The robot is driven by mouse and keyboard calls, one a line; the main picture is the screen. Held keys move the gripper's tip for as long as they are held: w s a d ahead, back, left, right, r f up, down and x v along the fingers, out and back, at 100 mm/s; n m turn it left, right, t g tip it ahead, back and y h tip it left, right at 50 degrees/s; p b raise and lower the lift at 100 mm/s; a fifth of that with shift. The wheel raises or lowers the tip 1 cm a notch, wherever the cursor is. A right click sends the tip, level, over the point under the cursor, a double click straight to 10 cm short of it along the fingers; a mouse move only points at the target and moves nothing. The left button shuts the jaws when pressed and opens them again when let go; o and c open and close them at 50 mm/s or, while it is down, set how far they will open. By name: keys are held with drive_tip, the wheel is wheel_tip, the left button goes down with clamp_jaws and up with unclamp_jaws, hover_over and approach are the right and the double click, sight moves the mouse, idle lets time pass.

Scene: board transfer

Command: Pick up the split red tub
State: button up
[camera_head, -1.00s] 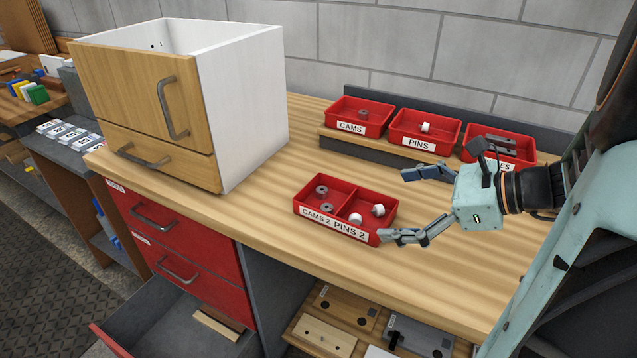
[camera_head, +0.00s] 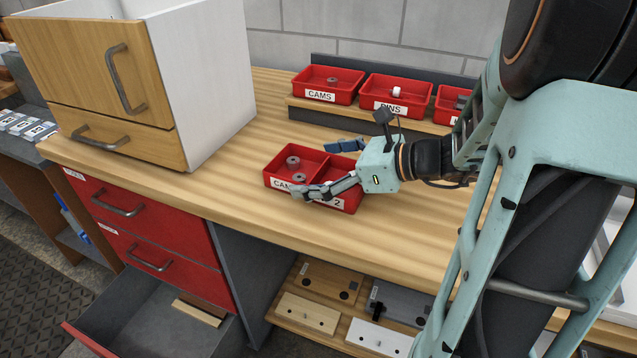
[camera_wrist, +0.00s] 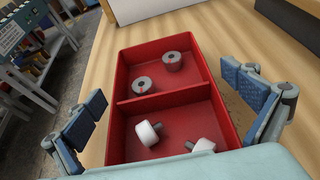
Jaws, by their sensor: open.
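The split red tub (camera_head: 279,167) sits on the wooden workbench in the head view, with a divider across its middle. In the wrist view the tub (camera_wrist: 152,101) lies between my fingers; two grey ring-shaped cams are in the far compartment and two white pins in the near one. My gripper (camera_head: 325,168) is open, with one finger along the tub's front side and the other beyond its back side. In the wrist view the gripper (camera_wrist: 166,98) shows a finger on each side, apart from the walls. My gripper hides the tub's right part in the head view.
Three red bins, cams (camera_head: 328,85), pins (camera_head: 394,95) and a partly hidden one (camera_head: 449,103), stand on a raised shelf behind. A wooden-fronted cabinet (camera_head: 80,83) stands at left. A drawer (camera_head: 165,318) below is open. Bench between cabinet and tub is clear.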

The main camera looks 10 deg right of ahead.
drive_tip(key=shift+w+a+f, duration=0.1)
drive_tip(key=shift+w+a, duration=0.1)
drive_tip(key=shift+c, duration=0.4)
drive_tip(key=c, duration=1.2)
drive_tip(key=shift+r, duration=0.2)
